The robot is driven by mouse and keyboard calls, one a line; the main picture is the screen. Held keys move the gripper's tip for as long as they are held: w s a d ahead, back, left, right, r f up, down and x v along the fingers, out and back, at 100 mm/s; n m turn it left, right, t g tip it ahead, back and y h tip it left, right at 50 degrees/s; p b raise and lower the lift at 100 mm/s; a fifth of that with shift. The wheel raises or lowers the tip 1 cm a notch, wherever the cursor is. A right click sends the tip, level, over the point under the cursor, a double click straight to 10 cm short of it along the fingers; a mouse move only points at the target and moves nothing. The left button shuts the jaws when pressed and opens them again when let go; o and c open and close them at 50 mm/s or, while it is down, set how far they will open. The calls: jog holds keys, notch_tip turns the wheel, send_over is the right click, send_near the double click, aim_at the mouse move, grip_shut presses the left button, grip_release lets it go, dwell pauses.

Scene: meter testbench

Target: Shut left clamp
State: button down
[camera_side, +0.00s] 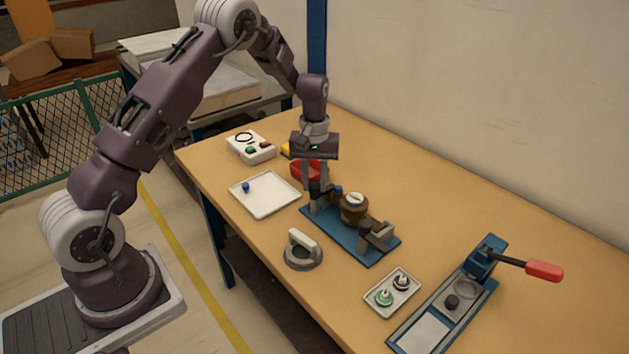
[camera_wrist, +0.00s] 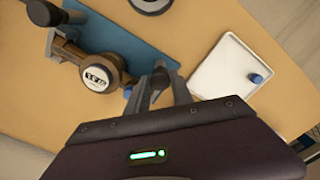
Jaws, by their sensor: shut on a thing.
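A brown round meter (camera_side: 353,207) sits on a blue base plate (camera_side: 350,240) between two clamps. Its dial faces up in the wrist view (camera_wrist: 97,73). The left clamp (camera_side: 322,203) is a dark grey block at the plate's left end, partly hidden by my fingers. The right clamp (camera_side: 376,237) stands at the other end. My gripper (camera_side: 317,186) points down at the left clamp and is shut on part of it. In the wrist view my gripper (camera_wrist: 155,92) is beside the meter; the exact contact is hidden.
A white tray (camera_side: 256,206) with a blue knob lies left of the plate. A round grey handled piece (camera_side: 303,250) stands in front. A small tray (camera_side: 405,280) with connectors and a red-handled press (camera_side: 487,260) are at the right.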

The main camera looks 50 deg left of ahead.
aim_at(315, 185)
dwell(0.5)
jog(key=c, duration=1.1)
grip_release()
notch_tip(315, 185, up, 7)
jog(key=shift+r, duration=0.15)
jog(key=s+d+r+m+t, duration=0.1)
jog(key=s+d+r+m, duration=0.1)
jog(key=s+d+r, duration=0.35)
jog(key=s+d+r+m+t, duration=0.25)
jog(key=s+r, duration=0.45)
jog(key=r, duration=0.4)
jog(key=s+d+m, duration=0.1)
jog(key=s, duration=0.5)
jog(key=s+d+m+t, duration=0.1)
jog(key=s+d+m, duration=0.1)
jog(key=s, duration=0.4)
jog(key=s+d+m+t, duration=0.1)
jog(key=s+d, duration=0.1)
jog(key=s, duration=0.4)
jog(key=shift+s+d+r+m, duration=0.1)
jog(key=shift+s+m, duration=0.15)
jog(key=shift+s, duration=0.15)
